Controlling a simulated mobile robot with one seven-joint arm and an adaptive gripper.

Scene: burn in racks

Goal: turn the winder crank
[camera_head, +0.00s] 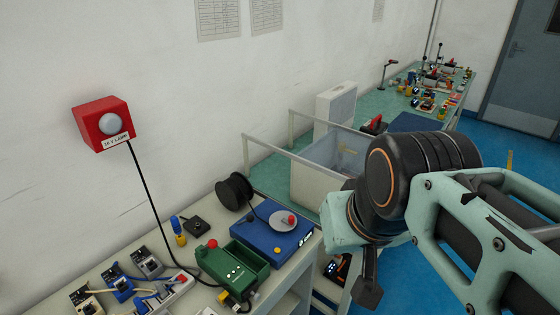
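A blue box (266,248) that looks like the winder sits at the right end of the near bench. A pale round disc with a red knob (291,220), which looks like its crank, is on top. A black spool (232,189) stands at its back left, with a thin dark line running toward the blue box. My gripper (367,292) is to the right of the blue box and apart from it in the picture, pointing down past the bench edge. Only a dark part of it shows below my wrist, so its opening is hidden.
A green box (238,272) with a red knob stands left of the blue box, wired to a red wall lamp (103,124). Several small devices crowd the bench's left side. A grey bin (322,172) stands behind, and a cluttered green bench (396,104) lies farther back. Blue floor is open right.

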